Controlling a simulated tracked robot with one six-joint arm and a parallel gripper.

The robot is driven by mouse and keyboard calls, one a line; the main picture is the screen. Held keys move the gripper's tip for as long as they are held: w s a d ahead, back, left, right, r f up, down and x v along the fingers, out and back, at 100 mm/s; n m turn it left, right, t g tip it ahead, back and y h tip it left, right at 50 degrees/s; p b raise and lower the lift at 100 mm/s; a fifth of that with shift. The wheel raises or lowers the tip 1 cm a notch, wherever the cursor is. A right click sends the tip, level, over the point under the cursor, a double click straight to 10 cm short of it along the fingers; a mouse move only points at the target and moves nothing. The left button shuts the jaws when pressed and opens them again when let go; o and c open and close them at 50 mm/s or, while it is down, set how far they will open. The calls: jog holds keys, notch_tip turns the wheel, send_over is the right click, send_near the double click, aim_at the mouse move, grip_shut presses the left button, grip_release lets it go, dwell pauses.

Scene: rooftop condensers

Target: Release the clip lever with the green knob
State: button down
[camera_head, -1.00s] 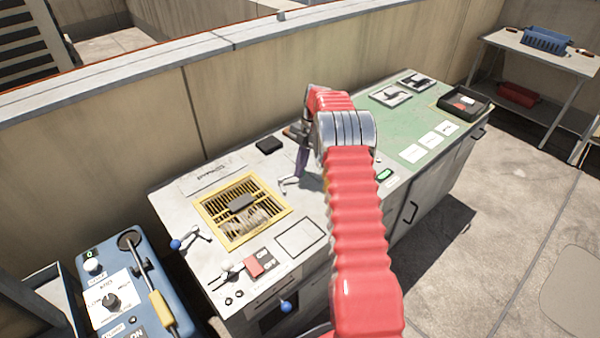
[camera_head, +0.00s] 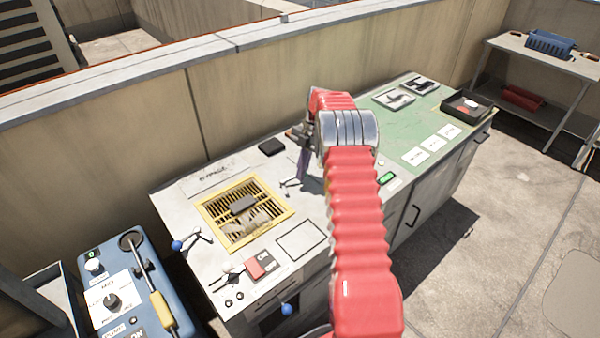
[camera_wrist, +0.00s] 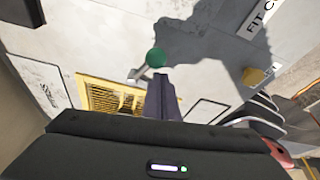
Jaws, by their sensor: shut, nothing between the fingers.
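The green knob (camera_wrist: 156,57) shows in the wrist view just beyond the tips of my gripper (camera_wrist: 161,75). A short grey metal lever (camera_wrist: 135,74) shows beside it, partly hidden by the fingers. In the head view a small grey lever (camera_head: 291,183) sits on the bench top by my gripper (camera_head: 302,178); no green knob shows there. My gripper's purple-grey fingers are together, pointing down, with nothing between them. The fingertips look close to the knob, but I cannot tell whether they touch it.
A yellow-framed grille (camera_head: 243,210) lies left of my gripper. A blue-knobbed lever (camera_head: 178,245) and a red switch (camera_head: 262,265) stand nearer the front. A blue control box (camera_head: 125,300) is at the lower left. A wall (camera_head: 250,95) runs behind the bench.

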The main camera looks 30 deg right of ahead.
jog(key=shift+s+a+r, duration=0.15)
jog(key=shift+s+a, duration=0.45)
jog(key=shift+s+a+r, duration=0.15)
jog(key=shift+s+a, duration=0.4)
jog(key=w+v, duration=0.1)
jog(key=v, duration=0.9)
jog(key=shift+a, duration=0.4)
jog(key=shift+w, duration=0.1)
